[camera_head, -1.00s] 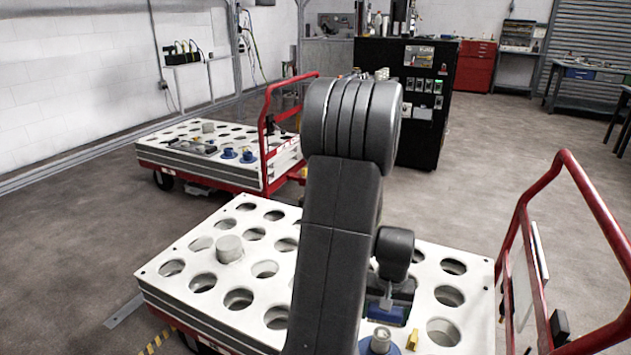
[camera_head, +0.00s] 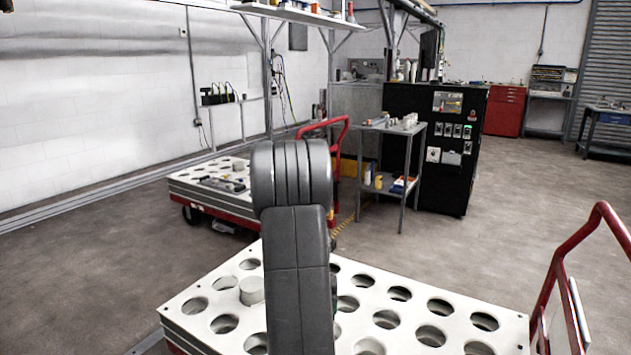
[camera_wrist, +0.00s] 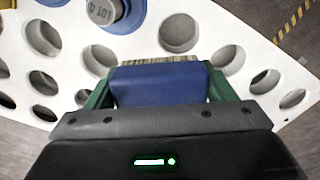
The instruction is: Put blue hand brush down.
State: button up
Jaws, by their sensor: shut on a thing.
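The blue hand brush (camera_wrist: 158,85) is in my gripper (camera_wrist: 160,92) in the wrist view. Its pale bristles show along its far edge. The green fingers stand at either side of the blue body, shut on it. The brush is over the white cart top with round holes (camera_wrist: 208,50); I cannot tell whether it touches the top. The same white cart top (camera_head: 395,325) shows there around my arm.
A blue-based grey part marked LOT (camera_wrist: 115,12) sits close to the brush, up and left. A grey cylinder (camera_head: 251,290) stands on the near cart. The cart's red handle (camera_head: 578,262) rises at right. A second cart (camera_head: 190,187) and a small shelf table (camera_head: 392,160) stand behind.

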jog(key=r+p, duration=0.2)
jog(key=p, duration=0.2)
jog(key=s+r+p, duration=0.1)
jog(key=r+p, duration=0.2)
jog(key=p, duration=0.2)
jog(key=r+p, duration=0.2)
jog(key=p, duration=0.2)
jog(key=shift+s+r+p, duration=0.15)
jog(key=shift+r+p, duration=0.2)
jog(key=r+p, duration=0.1)
jog(key=p, duration=0.2)
jog(key=s+r+p, duration=0.1)
jog(key=p, duration=0.2)
jog(key=shift+d+r, duration=0.1)
jog(key=shift+r, duration=0.3)
